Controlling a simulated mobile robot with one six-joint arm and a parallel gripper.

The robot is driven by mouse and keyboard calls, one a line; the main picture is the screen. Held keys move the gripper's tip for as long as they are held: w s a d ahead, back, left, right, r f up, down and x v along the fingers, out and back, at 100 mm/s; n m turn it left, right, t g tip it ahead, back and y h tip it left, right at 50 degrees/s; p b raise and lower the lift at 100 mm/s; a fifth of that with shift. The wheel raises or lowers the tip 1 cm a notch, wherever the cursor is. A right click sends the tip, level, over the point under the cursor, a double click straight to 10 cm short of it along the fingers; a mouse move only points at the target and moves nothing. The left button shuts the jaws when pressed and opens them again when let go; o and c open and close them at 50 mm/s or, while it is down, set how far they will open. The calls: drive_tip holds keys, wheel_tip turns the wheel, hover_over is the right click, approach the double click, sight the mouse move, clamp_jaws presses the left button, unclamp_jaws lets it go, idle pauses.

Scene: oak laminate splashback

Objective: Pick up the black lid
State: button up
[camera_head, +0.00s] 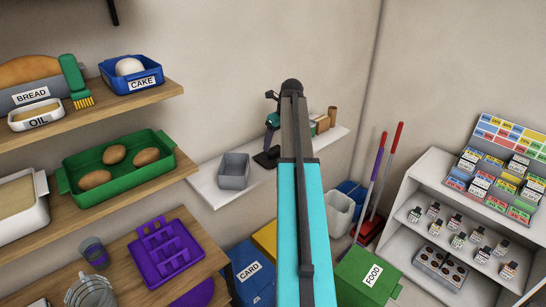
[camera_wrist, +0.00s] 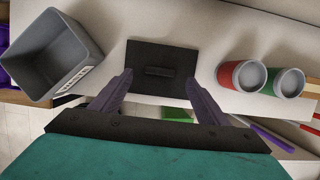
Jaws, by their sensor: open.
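The black lid (camera_wrist: 161,57) is a flat dark rectangle with a low bar handle across its middle. It lies on the white wall shelf. It also shows in the head view (camera_head: 266,159), partly hidden by my arm. My gripper (camera_wrist: 160,79) is open and empty. In the wrist view its two purple fingers are spread, with the tips in front of the lid's near part and the handle beyond, between their lines. I cannot tell the exact height of the fingertips above the lid.
A grey open bin (camera_wrist: 52,55) stands left of the lid on the shelf (camera_head: 205,181). A red cup (camera_wrist: 241,75) and a green cup (camera_wrist: 284,82) stand to its right. Small bare strips of shelf separate them from the lid. Brooms (camera_head: 377,170) lean below to the right.

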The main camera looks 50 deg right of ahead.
sight(274, 152)
drive_tip(key=shift+f, duration=0.1)
drive_tip(key=shift+p+x, duration=1.6)
drive_tip(key=shift+x, duration=0.9)
drive_tip(key=c, duration=1.1)
